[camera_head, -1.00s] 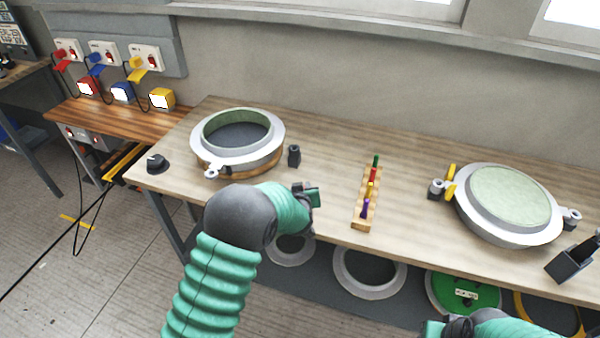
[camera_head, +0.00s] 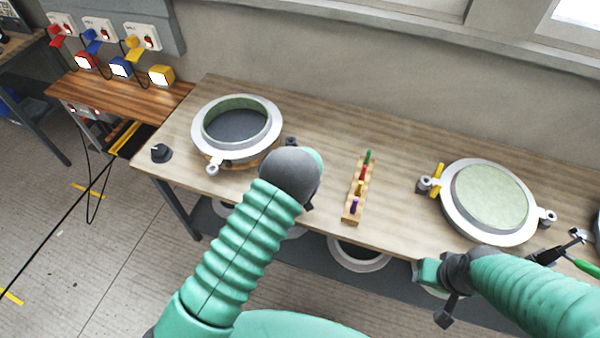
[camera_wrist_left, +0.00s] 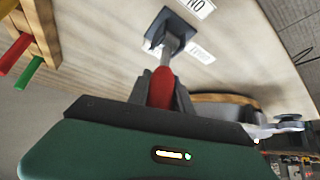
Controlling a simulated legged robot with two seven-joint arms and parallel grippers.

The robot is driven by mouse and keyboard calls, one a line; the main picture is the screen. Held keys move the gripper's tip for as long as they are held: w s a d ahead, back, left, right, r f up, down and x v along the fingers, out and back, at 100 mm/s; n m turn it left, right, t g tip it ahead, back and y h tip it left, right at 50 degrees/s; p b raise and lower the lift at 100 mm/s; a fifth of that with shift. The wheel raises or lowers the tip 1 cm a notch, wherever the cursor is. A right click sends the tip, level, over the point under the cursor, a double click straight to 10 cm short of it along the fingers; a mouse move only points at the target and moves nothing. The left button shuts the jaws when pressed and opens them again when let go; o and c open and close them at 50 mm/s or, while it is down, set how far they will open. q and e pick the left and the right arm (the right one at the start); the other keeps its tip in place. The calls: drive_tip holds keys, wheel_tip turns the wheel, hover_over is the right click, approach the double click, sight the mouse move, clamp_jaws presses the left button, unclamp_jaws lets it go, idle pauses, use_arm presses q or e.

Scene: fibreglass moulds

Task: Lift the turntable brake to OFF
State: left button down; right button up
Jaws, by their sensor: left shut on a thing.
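The brake lever has a red grip (camera_wrist_left: 161,88) and a metal shaft rising from a dark base (camera_wrist_left: 168,28), seen in the left wrist view. My left gripper (camera_wrist_left: 162,98) is shut on the red grip, one finger on each side. One label (camera_wrist_left: 199,6) beside the base reads ON upside down; a second label (camera_wrist_left: 201,52) is too blurred to read. In the head view the turntable (camera_head: 238,130) carries a ring mould, and my left arm hides most of the brake and the left gripper. My right gripper (camera_head: 446,310) is at the bench's front edge; its jaws are unclear.
A peg rack (camera_head: 351,212) with coloured pegs stands right of the left arm. A second round mould (camera_head: 490,195) with clamps lies at the right. A black knob (camera_head: 161,152) sits at the bench's left corner. Bare bench (camera_head: 325,135) lies between turntable and rack.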

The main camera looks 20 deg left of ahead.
use_arm(q)
drive_tip(key=shift+w+r, duration=0.15)
drive_tip(key=shift+w, duration=0.05)
drive_tip(key=c, duration=1.6)
unclamp_jaws()
drive_tip(key=o, duration=0.5)
drive_tip(key=shift+c, duration=0.2)
drive_tip(key=p+v, duration=1.2)
drive_tip(key=v, duration=0.4)
drive_tip(key=shift+s+d, duration=0.15)
drive_tip(key=shift+d, duration=0.05)
drive_tip(key=shift+r, duration=0.1)
